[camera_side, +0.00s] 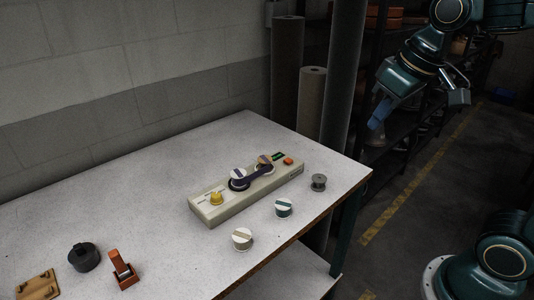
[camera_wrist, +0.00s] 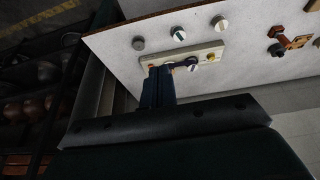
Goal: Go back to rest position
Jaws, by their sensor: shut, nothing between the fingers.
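My gripper (camera_side: 378,115) is at the upper right in the side view, high above the floor and off the table's right end. Its blue fingers are shut with nothing between them and touch nothing. In the wrist view the fingers (camera_wrist: 158,84) point toward the table. The beige press device (camera_side: 247,190) lies on the table (camera_side: 140,185). It bears a yellow knob (camera_side: 216,199), a dark purple lever piece (camera_side: 240,183) and a red-orange button (camera_side: 288,161). The device also shows in the wrist view (camera_wrist: 206,53), partly behind the fingers.
A grey spool (camera_side: 319,182), a green-striped round piece (camera_side: 284,208) and a white round piece (camera_side: 242,239) stand before the device. A black round part (camera_side: 84,257), an orange tool (camera_side: 122,270) and a tan board (camera_side: 37,286) lie front left. Upright rolls (camera_side: 311,105) and shelves stand behind.

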